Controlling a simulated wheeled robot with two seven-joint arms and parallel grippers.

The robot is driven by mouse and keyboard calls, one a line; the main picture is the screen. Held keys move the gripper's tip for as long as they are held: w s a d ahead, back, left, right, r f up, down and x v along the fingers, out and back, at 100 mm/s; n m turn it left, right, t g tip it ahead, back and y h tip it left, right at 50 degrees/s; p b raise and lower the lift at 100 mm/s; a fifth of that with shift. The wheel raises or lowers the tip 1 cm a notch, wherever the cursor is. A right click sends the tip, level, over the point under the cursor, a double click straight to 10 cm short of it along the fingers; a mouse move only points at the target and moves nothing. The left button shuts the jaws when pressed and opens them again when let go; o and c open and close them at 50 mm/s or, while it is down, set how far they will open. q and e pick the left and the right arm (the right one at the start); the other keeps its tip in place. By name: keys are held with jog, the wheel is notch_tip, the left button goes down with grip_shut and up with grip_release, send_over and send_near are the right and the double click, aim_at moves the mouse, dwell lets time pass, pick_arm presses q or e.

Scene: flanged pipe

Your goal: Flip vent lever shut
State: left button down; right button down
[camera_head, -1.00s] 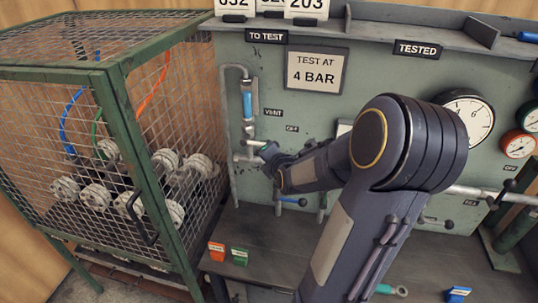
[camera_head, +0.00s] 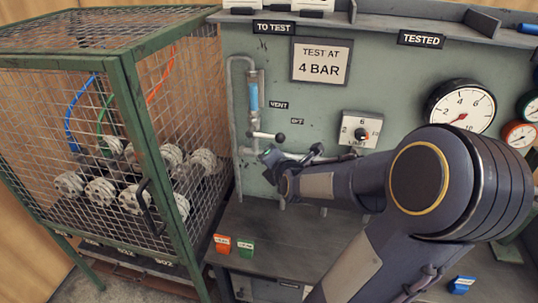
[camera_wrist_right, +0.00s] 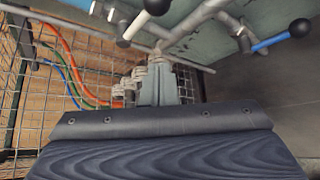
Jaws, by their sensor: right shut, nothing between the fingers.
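The vent lever (camera_head: 265,135) has a pale handle and a black knob. It points right, about level, from the thin pipe below the VENT label (camera_head: 278,105) and near the OFF label (camera_head: 297,121). My right gripper (camera_head: 268,156) is shut and empty just below the lever in the head view, with a visible gap to the knob. In the right wrist view its closed fingers (camera_wrist_right: 163,85) have nothing between them. A black-knobbed lever (camera_wrist_right: 140,22) shows above them there; I cannot tell for sure that it is the vent lever. My left gripper is not in view.
A mesh cage (camera_head: 130,90) with several flanged pipe parts stands left of the panel. A limit dial (camera_head: 360,130) and a pressure gauge (camera_head: 460,108) are to the right. A blue-handled lever (camera_wrist_right: 270,42) shows in the wrist view. Orange and green tags (camera_head: 222,244) stand on the bench.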

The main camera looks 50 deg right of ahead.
jog(key=v, duration=0.3)
jog(key=shift+w+a+r, duration=0.1)
jog(key=shift+w+a, duration=0.1)
dwell(0.4)
